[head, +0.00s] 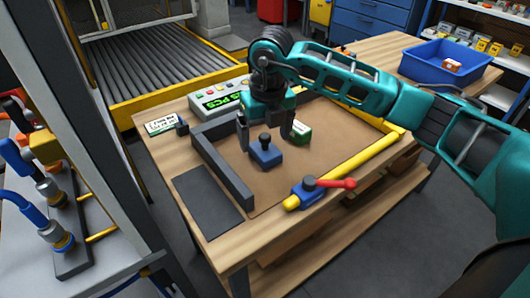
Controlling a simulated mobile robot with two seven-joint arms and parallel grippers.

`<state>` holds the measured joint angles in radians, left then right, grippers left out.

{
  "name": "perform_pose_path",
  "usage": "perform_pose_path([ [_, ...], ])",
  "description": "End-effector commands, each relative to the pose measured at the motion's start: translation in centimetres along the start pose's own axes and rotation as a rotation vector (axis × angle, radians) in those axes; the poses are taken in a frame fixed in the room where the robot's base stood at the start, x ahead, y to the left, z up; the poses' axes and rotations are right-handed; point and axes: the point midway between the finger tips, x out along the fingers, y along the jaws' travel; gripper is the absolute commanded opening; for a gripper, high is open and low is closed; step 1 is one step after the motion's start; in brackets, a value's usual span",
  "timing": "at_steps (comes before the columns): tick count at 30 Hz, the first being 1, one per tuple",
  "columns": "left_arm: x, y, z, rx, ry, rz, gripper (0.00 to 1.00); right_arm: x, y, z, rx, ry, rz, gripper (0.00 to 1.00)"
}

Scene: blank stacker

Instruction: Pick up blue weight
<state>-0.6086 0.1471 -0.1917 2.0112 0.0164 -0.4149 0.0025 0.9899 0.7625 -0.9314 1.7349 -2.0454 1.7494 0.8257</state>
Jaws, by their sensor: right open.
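The blue weight (266,154) is a small blue block with a dark knob on top. It rests on the brown board (320,168) on the wooden table. My right gripper (268,138) hangs over it with jaws pointing down and spread, one finger on each side of the knob as seen from here. Whether the fingers touch the weight cannot be told. My left gripper is out of the frame.
A dark raised L-shaped fence (222,166) borders the board on the left. A yellow bar (365,164) with a blue clamp and red lever (330,184) runs along the right front. A blue bin (447,62) sits at the back right.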

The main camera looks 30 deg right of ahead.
Motion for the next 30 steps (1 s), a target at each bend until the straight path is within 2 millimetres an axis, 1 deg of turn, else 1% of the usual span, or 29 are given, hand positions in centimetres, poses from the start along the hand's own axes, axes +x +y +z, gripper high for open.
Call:
perform_pose_path([
  [1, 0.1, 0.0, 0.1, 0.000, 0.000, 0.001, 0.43, 1.0, -0.2, 0.1, 0.002, 0.005, -0.001, 0.89],
  [6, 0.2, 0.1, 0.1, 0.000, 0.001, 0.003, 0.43, 3.3, -0.3, 0.3, 0.000, 0.003, 0.001, 0.89],
  [9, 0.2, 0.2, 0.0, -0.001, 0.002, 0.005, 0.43, 3.9, -0.3, 0.3, 0.000, 0.002, 0.000, 0.89],
  [16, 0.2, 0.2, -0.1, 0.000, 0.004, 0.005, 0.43, 3.9, -0.3, 0.3, -0.001, 0.001, 0.001, 0.88],
  [30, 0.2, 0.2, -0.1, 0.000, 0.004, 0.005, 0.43, 3.8, -0.3, 0.3, -0.001, 0.001, 0.001, 0.43],
])
